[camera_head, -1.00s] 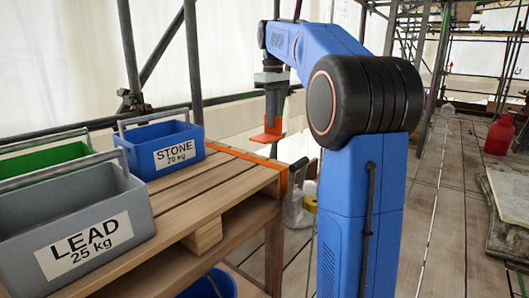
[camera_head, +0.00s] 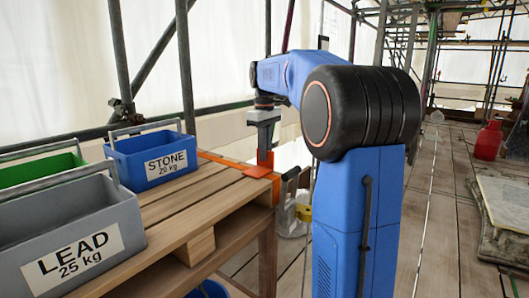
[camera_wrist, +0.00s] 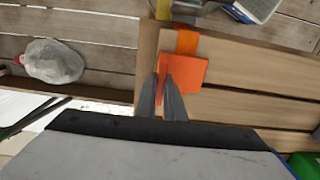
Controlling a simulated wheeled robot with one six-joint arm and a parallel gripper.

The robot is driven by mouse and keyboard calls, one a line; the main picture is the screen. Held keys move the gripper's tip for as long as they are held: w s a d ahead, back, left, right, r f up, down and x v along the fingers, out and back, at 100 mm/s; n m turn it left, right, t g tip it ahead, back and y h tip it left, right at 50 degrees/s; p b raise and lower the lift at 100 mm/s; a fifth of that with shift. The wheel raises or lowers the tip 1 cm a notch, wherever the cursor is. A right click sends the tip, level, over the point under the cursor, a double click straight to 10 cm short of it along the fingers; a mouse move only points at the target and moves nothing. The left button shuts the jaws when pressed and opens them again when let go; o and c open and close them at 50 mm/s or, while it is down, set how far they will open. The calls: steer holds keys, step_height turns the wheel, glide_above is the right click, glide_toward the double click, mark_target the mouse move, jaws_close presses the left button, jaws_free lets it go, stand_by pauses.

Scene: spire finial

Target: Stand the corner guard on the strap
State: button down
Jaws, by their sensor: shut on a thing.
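The orange corner guard (camera_head: 260,171) is at the far right corner of the wooden table top, at the end of the orange strap (camera_head: 222,159). It also shows in the wrist view as a flat orange plate (camera_wrist: 187,73). My gripper (camera_head: 264,154) is over that corner, pointing down, and is shut on the guard's upright part. In the wrist view my gripper (camera_wrist: 169,82) has both fingers close together at the guard's left edge. A piece of strap (camera_wrist: 187,41) shows just beyond the plate. The guard looks on or very near the strap; I cannot tell if they touch.
A blue STONE crate (camera_head: 153,157), a grey LEAD crate (camera_head: 68,232) and a green crate (camera_head: 38,169) stand on the slatted table (camera_head: 185,203). Scaffold poles (camera_head: 187,75) rise behind. A red container (camera_head: 488,140) stands on the plank floor at right.

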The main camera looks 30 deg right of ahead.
steer(key=shift+f, duration=0.1)
steer(key=c, duration=1.9)
jaws_free()
steer(key=shift+o, duration=0.2)
step_height(320, 180, up, 12)
steer(key=s+a+f+m+t, duration=0.1)
steer(key=s+a+f, duration=0.5)
steer(key=s+f, duration=0.4)
steer(key=s+a+f+m+t, duration=0.1)
steer(key=s+a+f+t, duration=0.1)
steer(key=s+a+f, duration=0.5)
steer(key=s+a+f+m+t, duration=0.1)
steer(key=s+a+f, duration=0.5)
steer(key=s+f, duration=0.7)
steer(key=shift+s+a+f+m+t, duration=0.2)
steer(key=shift+s+m+t, duration=0.25)
steer(key=shift+s, duration=0.6)
